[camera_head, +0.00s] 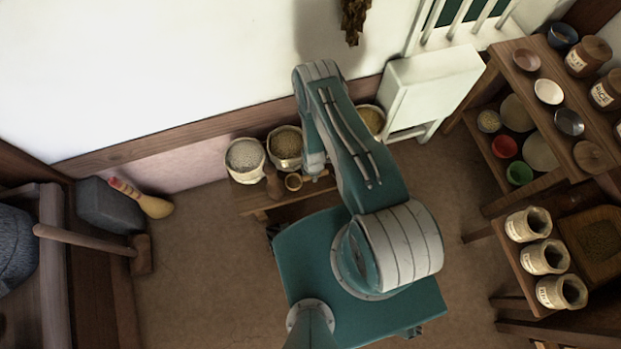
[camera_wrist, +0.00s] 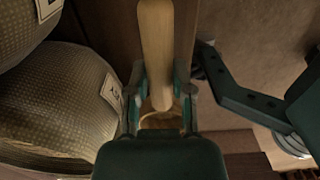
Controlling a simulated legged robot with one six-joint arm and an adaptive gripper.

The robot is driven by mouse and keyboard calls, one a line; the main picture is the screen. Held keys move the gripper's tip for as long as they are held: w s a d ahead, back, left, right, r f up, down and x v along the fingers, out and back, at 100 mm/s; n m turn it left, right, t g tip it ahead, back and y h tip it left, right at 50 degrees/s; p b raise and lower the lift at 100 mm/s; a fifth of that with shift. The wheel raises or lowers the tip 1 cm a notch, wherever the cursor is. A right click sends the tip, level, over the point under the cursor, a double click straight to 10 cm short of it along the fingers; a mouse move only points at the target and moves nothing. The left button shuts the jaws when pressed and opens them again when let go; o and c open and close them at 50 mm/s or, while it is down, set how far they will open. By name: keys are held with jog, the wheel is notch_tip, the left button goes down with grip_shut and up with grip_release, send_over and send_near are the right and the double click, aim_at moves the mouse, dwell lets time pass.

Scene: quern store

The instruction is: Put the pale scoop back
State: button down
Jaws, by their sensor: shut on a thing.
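The pale scoop shows in the wrist view as a long pale wooden handle (camera_wrist: 156,45) running down between my gripper's fingers (camera_wrist: 160,82). The fingers are shut on it, one on each side. Its lower end is partly hidden by the gripper body. In the head view a small round scoop bowl (camera_head: 293,182) shows over the low bench (camera_head: 248,204), just left of my wrist. My fingers are mostly hidden by my arm there. I cannot tell whether the scoop touches the bench.
Open sacks (camera_head: 245,157) (camera_head: 285,146) (camera_head: 372,118) stand along the wall. A brown wooden object (camera_head: 272,182) stands close left of the scoop. A pale cabinet (camera_head: 430,85) is right of the bench. Shelves with bowls and jars (camera_head: 545,257) stand at right.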

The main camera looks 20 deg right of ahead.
jog(key=shift+d+f, duration=0.15)
jog(key=shift+f, duration=1)
jog(key=shift+d+f, duration=0.1)
jog(key=shift+f, duration=1.05)
jog(key=shift+a, duration=0.1)
jog(key=c, duration=0.5)
grip_release()
